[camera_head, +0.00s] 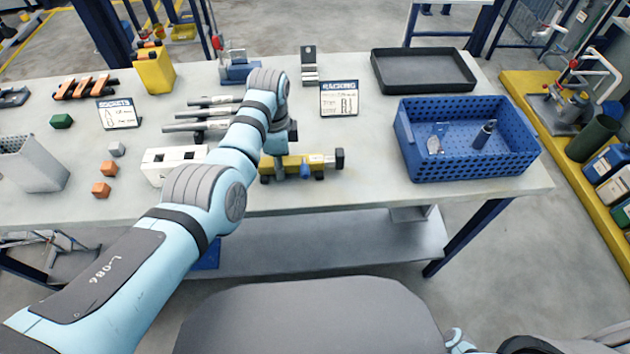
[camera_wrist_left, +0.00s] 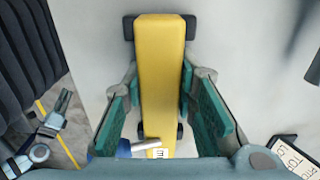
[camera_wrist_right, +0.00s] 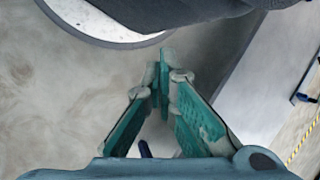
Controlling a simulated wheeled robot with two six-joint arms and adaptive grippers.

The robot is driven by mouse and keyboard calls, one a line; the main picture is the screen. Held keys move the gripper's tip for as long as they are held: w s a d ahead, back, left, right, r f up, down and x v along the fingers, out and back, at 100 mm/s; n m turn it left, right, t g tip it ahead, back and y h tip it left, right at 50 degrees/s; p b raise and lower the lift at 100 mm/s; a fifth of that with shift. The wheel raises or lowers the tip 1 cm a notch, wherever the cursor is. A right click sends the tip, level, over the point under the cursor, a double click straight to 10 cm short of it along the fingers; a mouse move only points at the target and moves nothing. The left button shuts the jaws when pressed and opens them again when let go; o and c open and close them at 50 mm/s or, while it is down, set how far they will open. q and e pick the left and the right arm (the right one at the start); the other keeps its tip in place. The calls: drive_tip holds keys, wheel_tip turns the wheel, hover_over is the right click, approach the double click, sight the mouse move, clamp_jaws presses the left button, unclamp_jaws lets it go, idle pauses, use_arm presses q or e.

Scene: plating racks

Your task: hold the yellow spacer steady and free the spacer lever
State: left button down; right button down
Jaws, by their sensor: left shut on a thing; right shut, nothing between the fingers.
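The yellow spacer (camera_head: 294,162) lies on the near part of the table with dark end pieces. My left gripper (camera_wrist_left: 160,82) is shut on the spacer, with a green-padded finger along each side of it in the left wrist view. A blue knob with a grey rod, apparently the spacer lever (camera_head: 306,170), shows on the spacer's near side. It also shows in the left wrist view (camera_wrist_left: 138,146), partly hidden by my gripper. My right gripper (camera_wrist_right: 164,75) is shut and empty, its tips together over the floor, away from the spacer.
A white block (camera_head: 170,162) stands left of the spacer, with grey rods (camera_head: 195,126) behind it. A sign (camera_head: 339,99) stands behind. A blue basket (camera_head: 466,166) and black tray (camera_head: 423,71) are to the right. Table between spacer and basket is clear.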

drive_tip(key=w+a+r+m+t+y, duration=0.75)
drive_tip(key=w+a+r, duration=0.35)
drive_tip(key=w+r, duration=0.35)
drive_tip(key=w+d+r+m+t+y, duration=0.1)
drive_tip(key=w+r+m+t+y, duration=0.2)
drive_tip(key=r, duration=1.3)
drive_tip(key=w+m+t, duration=0.2)
drive_tip(key=w+t, duration=0.1)
drive_tip(key=t, duration=0.2)
drive_tip(key=shift+w+d, duration=0.15)
drive_tip(key=shift+w, duration=0.2)
drive_tip(key=shift+t, duration=0.25)
approach(304, 167)
drive_tip(key=x, duration=0.4)
drive_tip(key=shift+w+a+r, duration=0.1)
drive_tip(key=shift+w+a, duration=0.1)
drive_tip(key=shift+a, duration=0.05)
